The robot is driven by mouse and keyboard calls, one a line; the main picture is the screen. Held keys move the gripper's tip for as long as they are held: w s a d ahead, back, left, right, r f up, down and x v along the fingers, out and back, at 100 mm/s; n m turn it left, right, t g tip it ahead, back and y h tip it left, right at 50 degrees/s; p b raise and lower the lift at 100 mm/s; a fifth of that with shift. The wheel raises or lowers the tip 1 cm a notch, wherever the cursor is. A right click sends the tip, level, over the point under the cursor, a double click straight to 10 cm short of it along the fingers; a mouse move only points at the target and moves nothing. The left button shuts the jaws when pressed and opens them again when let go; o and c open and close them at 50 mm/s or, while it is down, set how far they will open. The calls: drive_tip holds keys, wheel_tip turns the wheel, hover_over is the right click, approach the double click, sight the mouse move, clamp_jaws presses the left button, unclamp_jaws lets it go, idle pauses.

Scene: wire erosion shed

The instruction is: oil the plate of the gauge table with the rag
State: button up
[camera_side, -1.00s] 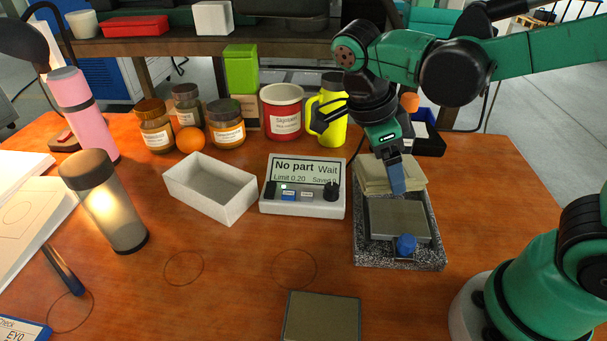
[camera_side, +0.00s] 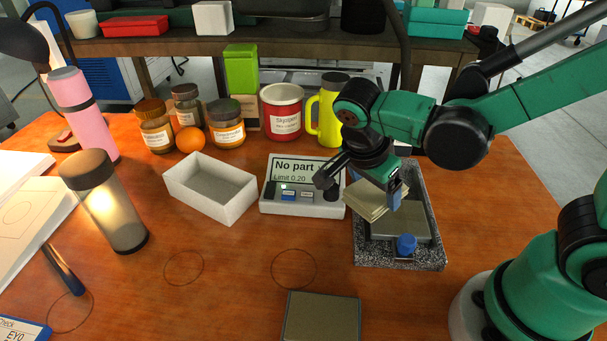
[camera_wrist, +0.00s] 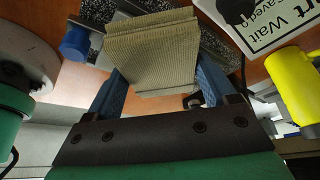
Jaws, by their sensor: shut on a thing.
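My gripper (camera_side: 392,190) has its blue fingers shut on the rag (camera_side: 368,200), a folded beige cloth, tilted in the side view. In the wrist view the ribbed rag (camera_wrist: 152,52) sits between the two blue fingers. The gauge table (camera_side: 436,252) is a speckled granite block with a grey plate (camera_side: 384,232) on top and a blue knob (camera_side: 406,243) at its near end. The rag is at the plate's left and far side and hides part of it. I cannot tell whether it touches the plate.
The gauge readout box (camera_side: 303,205) stands left of the gauge table, close to my wrist. A white open tray (camera_side: 210,205) is farther left. A yellow flask (camera_side: 331,110), a red mug (camera_side: 283,112) and jars stand behind. A flat square block (camera_side: 320,318) lies in front.

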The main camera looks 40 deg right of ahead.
sight(423, 214)
wheel_tip(423, 214, down, 3)
drive_tip(key=shift+r, duration=0.1)
drive_tip(key=shift+s+d, duration=0.2)
drive_tip(key=shift+c, duration=0.6)
drive_tip(key=shift+s+d, duration=0.25)
drive_tip(key=shift+d, duration=0.05)
drive_tip(key=shift+s+d, duration=0.25)
drive_tip(key=shift+s+d+f, duration=0.15)
drive_tip(key=shift+s+d, duration=0.9)
drive_tip(key=shift+s+d+f, duration=0.1)
drive_tip(key=shift+s+d, duration=0.95)
drive_tip(key=shift+w+a, duration=2.75)
drive_tip(key=shift+w, duration=0.1)
drive_tip(key=shift+s+d, duration=2.85)
drive_tip(key=shift+w+a, duration=2.95)
wheel_tip(423, 214, up, 3)
drive_tip(key=shift+s+r, duration=0.15)
drive_tip(key=shift+r, duration=2.45)
